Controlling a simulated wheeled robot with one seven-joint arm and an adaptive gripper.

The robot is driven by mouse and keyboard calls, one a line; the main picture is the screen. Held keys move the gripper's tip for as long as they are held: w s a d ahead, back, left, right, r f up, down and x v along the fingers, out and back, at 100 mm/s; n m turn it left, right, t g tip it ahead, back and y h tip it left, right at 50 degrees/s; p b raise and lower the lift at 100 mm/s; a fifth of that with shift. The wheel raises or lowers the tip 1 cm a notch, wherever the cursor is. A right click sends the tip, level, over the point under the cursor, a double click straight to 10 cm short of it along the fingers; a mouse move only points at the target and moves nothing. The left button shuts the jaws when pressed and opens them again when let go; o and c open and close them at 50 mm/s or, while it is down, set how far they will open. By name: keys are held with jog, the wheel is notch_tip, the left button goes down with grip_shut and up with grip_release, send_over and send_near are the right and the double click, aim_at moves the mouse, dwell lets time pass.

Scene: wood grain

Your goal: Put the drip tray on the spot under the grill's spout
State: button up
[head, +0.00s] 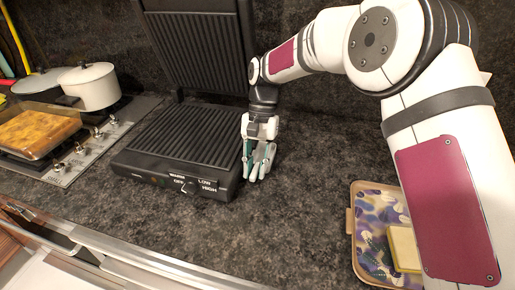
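The grill (190,140) stands on the dark counter with its ridged lid (205,45) raised, and a knob and heat labels on its front. My gripper (257,175) points down close beside the grill's right side, low over the counter. Its fingers are small here, and I cannot tell whether they are open or shut or whether anything is between them. I cannot make out a drip tray or the grill's spout for sure; the gripper covers part of the grill's right edge.
A patterned tray (374,215) with a pale yellow block (405,248) lies at the right, partly behind my arm. At the left, a stove (85,155) holds a white pot (90,87) and a glass dish of food (38,131). The counter between grill and patterned tray is clear.

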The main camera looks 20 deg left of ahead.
jog(key=b+v, duration=0.1)
jog(key=v, duration=1)
jog(key=shift+r, duration=0.25)
jog(key=shift+w, duration=0.1)
